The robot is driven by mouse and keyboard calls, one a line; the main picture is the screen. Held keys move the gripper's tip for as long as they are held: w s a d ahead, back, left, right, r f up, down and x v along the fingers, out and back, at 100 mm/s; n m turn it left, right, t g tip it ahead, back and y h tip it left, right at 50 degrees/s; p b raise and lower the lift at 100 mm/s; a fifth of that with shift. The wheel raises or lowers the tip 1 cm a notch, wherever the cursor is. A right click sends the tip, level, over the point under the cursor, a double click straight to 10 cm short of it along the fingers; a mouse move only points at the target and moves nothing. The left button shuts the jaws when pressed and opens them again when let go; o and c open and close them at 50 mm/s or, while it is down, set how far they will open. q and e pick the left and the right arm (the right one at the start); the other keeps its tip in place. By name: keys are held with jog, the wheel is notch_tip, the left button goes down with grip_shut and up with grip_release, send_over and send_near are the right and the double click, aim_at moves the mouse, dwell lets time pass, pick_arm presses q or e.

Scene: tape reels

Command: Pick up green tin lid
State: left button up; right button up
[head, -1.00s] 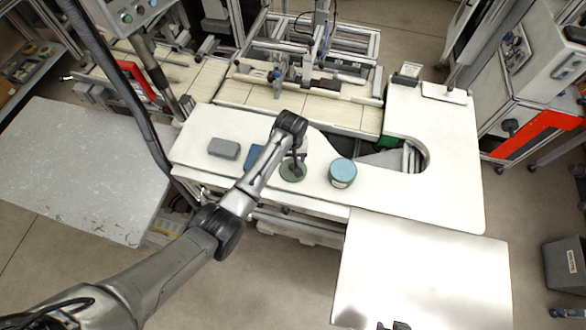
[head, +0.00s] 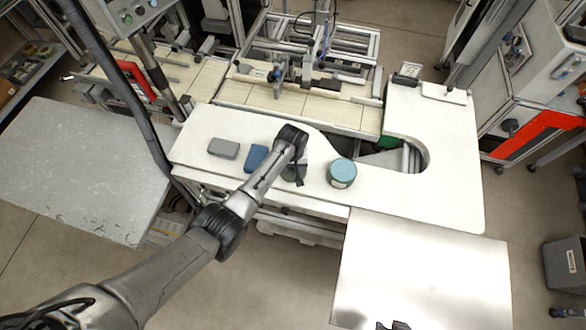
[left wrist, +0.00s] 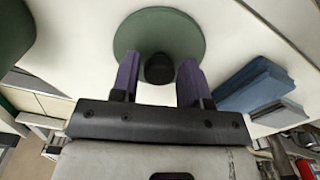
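The green tin lid (head: 287,174) lies on the white worktop, partly covered by my left gripper in the head view. In the left wrist view the lid (left wrist: 165,30) is a flat green disc with a black knob (left wrist: 159,68). My left gripper (left wrist: 159,72) is open, with its two purple fingers either side of the knob and a gap showing on both sides. In the head view the left gripper (head: 299,178) is over the lid. A small dark piece at the bottom edge of the head view may be my right gripper (head: 394,326); its fingers cannot be made out.
A green tin with a light blue top (head: 342,172) stands right of the lid. A blue block (head: 256,157) and a grey block (head: 223,148) lie to its left. The worktop has a cutout (head: 415,155) at right. A bare pale table (head: 425,270) is in front.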

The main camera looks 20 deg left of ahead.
pick_arm(q)
jog(key=c, duration=0.6)
jog(key=shift+r, duration=0.15)
